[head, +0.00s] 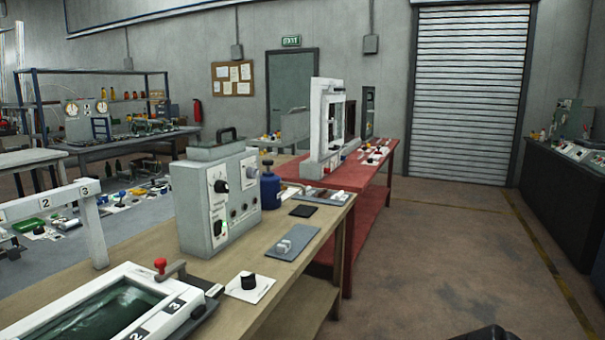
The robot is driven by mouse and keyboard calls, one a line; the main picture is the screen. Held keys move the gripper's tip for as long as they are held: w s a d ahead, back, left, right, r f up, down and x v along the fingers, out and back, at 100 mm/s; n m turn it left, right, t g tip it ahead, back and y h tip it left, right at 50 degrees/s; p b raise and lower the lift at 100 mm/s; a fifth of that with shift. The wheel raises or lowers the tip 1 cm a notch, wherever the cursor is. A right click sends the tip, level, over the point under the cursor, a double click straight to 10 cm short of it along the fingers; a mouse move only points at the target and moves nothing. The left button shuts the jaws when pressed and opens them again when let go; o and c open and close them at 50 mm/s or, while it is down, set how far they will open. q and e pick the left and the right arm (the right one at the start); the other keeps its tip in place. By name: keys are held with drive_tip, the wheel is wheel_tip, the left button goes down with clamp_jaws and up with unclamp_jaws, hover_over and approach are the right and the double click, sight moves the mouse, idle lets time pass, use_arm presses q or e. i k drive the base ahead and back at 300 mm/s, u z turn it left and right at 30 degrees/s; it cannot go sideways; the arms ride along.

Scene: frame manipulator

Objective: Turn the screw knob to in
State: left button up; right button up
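Several knobs show, and I cannot tell which is the screw knob. A black knob (248,281) stands on a small white plate near the table's front edge. A grey control box (190,208) on the wooden table carries black knobs on its front, including an upper left one (221,186) and an upper right one (250,172). A red-topped handle (160,265) stands at the corner of a white-framed tray (65,303) at the lower left. No gripper fingers are visible. A dark shape at the bottom edge, right of centre, is too cut off to identify.
The wooden table (290,262) also holds a blue bottle (270,188), a grey switch plate (291,243) and a black pad (303,211). A red table (379,196) with a white upright frame (325,120) stands behind. The floor (440,260) to the right is clear.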

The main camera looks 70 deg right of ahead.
sight(251, 173)
drive_tip(key=z, duration=3.3)
drive_tip(key=i, duration=1.5)
drive_tip(key=u, duration=2.1)
